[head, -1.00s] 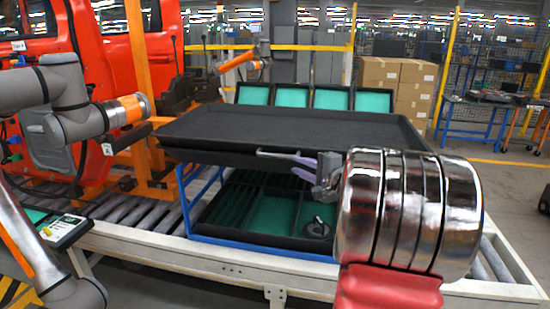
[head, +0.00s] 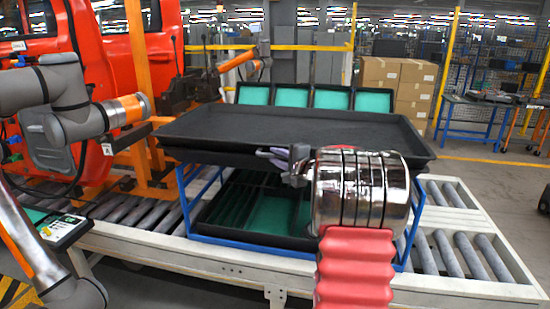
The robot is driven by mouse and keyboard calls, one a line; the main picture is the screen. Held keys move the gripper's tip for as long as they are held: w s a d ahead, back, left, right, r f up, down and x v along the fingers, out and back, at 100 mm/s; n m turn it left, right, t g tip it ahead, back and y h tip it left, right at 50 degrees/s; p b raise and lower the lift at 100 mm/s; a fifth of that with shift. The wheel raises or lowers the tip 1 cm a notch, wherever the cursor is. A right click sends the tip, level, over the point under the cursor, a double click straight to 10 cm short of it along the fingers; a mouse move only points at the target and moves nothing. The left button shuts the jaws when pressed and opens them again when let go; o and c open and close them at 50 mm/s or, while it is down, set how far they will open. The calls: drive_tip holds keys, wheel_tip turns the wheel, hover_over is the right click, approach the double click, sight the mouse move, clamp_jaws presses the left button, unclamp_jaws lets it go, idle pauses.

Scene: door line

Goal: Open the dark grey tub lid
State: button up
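The dark grey tub lid (head: 295,127) is a wide, shallow, tray-like panel lying level on top of a blue-framed rack in the head view. My gripper (head: 268,156) is at the middle of the lid's front edge, seen from behind and to the side. Its pale purple fingers reach the front wall, and the edge there is partly covered by them. I cannot tell whether the fingers are closed around a handle or only beside it. My shiny metal wrist and red sleeve cover the right part of the rack front.
Under the lid, the blue frame (head: 190,205) holds a black tray with green compartments (head: 240,205). The frame stands on a roller conveyor (head: 455,250). An orange and grey robot arm (head: 75,105) stands at left. Cardboard boxes (head: 400,75) are stacked behind.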

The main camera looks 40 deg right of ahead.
drive_tip(key=shift+w, duration=0.25)
drive_tip(key=shift+c, duration=0.6)
clamp_jaws()
drive_tip(key=shift+f, duration=0.1)
drive_tip(key=shift+a, duration=0.2)
